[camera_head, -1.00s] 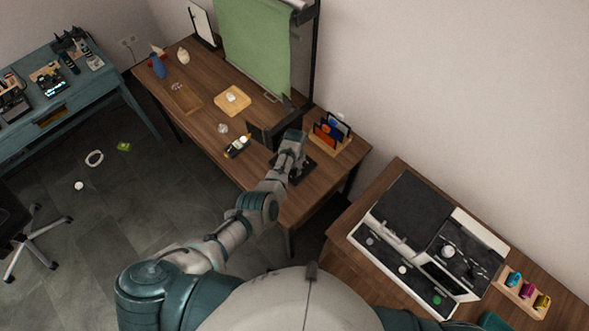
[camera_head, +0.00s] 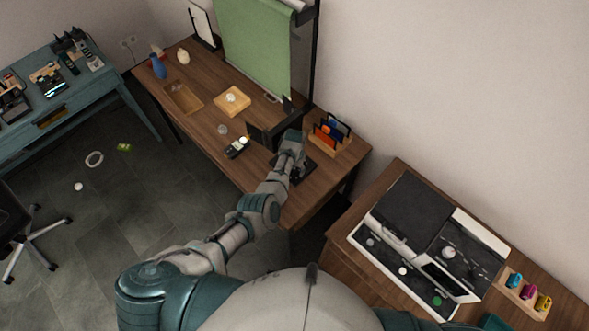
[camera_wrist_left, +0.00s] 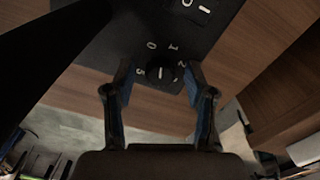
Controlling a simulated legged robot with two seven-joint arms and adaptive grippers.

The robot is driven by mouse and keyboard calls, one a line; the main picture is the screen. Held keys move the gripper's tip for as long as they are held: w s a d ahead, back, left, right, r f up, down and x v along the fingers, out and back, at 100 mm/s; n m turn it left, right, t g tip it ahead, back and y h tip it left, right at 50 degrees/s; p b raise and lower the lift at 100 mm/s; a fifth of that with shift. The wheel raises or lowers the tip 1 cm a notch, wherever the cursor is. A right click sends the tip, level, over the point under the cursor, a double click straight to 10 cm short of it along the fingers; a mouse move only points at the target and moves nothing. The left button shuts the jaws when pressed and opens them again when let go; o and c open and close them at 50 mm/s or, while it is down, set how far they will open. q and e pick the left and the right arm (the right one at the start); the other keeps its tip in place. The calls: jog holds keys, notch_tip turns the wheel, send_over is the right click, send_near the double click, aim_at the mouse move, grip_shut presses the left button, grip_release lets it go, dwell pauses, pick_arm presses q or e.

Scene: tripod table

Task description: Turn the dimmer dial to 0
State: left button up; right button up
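The dimmer dial (camera_wrist_left: 160,72) is a small dark knob with a white line, on a black panel (camera_wrist_left: 120,35) marked with white numerals, including 0, 1 and 2. The white line runs roughly up and down in the left wrist view; which numeral it indicates is unclear. My left gripper (camera_wrist_left: 158,76) is open, with one finger on each side of the dial; contact is not clear. In the head view, my left gripper (camera_head: 298,170) is over the right end of the wooden desk and largely hides the panel (camera_head: 308,167). My right gripper is out of view.
A wooden holder with coloured cards (camera_head: 330,135) stands just behind my left gripper. A black stand post (camera_head: 312,60) with a green sheet (camera_head: 255,50) rises farther back. A small dark device (camera_head: 237,147) lies to the left. A second table (camera_head: 340,245) stands at right.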

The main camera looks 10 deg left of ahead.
pick_arm(q)
notch_tip(320, 180, up, 12)
dwell(0.6)
jog(key=shift+f, duration=0.1)
